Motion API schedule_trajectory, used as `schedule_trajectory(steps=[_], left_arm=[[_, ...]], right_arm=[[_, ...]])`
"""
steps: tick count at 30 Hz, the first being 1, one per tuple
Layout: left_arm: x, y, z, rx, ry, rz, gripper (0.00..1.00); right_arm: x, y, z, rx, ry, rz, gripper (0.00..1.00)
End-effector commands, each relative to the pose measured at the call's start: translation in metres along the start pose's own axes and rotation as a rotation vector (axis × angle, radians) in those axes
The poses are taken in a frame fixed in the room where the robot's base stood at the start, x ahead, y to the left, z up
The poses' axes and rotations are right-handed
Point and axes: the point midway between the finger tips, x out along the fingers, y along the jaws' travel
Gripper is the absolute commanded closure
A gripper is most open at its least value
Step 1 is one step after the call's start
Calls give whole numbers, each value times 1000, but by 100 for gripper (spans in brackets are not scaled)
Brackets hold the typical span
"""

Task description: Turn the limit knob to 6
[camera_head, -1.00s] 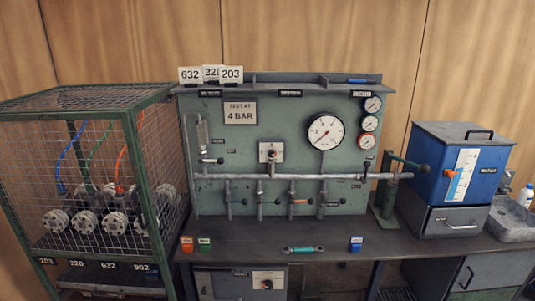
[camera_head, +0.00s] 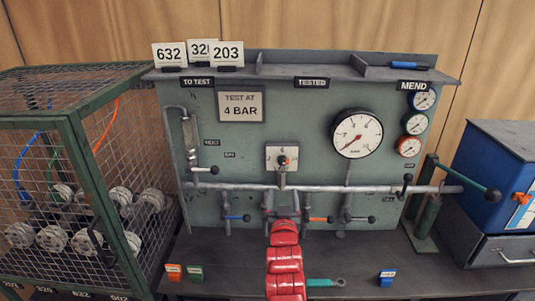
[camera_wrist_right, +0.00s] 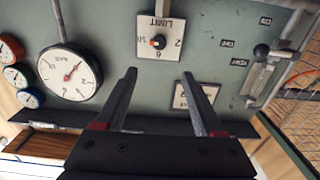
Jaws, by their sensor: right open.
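The limit knob (camera_head: 283,161) is a small dark knob on a pale square plate on the green panel. In the right wrist view, which is upside down, the knob (camera_wrist_right: 158,41) has an orange-red mark on its left side, toward the 10. The 2 is at the right and the 6 below; the exact setting is hard to read. My right gripper (camera_head: 283,205) is below the plate in the head view, in front of the pipe. In the wrist view the gripper (camera_wrist_right: 159,75) is open and empty, the knob beyond its fingertips. My left gripper is out of view.
A horizontal pipe (camera_head: 350,188) with several valve levers crosses the panel below the knob. A large gauge (camera_head: 357,133) is to the right and a "TEST AT 4 BAR" sign (camera_head: 240,104) to the upper left. A teal-handled wrench (camera_head: 325,283) lies on the bench.

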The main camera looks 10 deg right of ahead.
Motion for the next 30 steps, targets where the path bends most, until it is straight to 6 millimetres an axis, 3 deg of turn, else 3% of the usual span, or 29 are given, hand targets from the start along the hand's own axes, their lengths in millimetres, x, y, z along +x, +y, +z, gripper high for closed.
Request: schedule_trajectory(steps=[8, 20, 30], left_arm=[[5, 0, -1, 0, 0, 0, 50], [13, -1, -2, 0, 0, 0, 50], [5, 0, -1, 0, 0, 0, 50]], right_arm=[[23, 4, -1, 4, -18, 11, 30], [92, 4, 1, 2, -17, 8, 30], [144, 3, 2, 2, -13, 6, 30]])
